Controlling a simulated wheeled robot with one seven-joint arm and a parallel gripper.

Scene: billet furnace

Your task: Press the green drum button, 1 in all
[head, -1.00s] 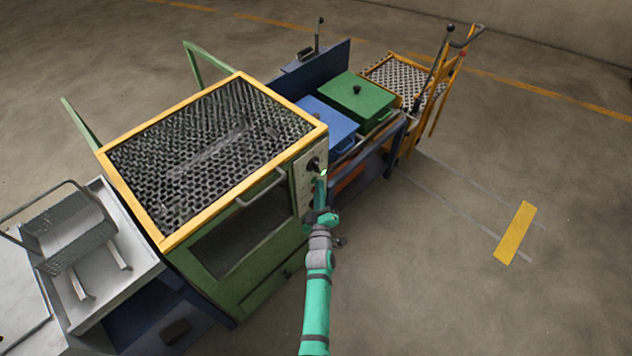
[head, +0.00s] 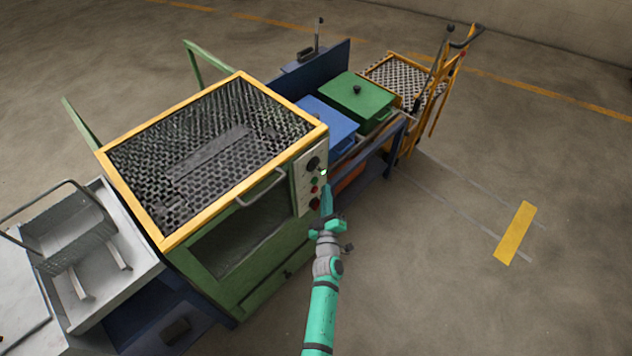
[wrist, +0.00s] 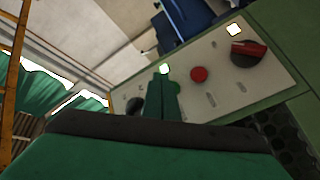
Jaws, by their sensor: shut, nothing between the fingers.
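The green drum button (head: 314,181) sits on the pale control panel (head: 303,196) at the right front corner of the green machine, between a black knob (head: 312,163) and a red button (head: 315,190). My gripper (head: 326,190) is shut and empty, just right of the panel in the head view. In the wrist view its closed fingers (wrist: 163,82) point toward the panel. They partly cover the area beside the red button (wrist: 199,74), and the green button is mostly hidden there. A gap or contact between fingertips and panel cannot be told.
A larger red control (head: 314,203) is lowest on the panel. The oven-like front handle (head: 262,188) juts out left of it. A blue bin (head: 328,122) and a green lidded bin (head: 357,98) stand behind.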

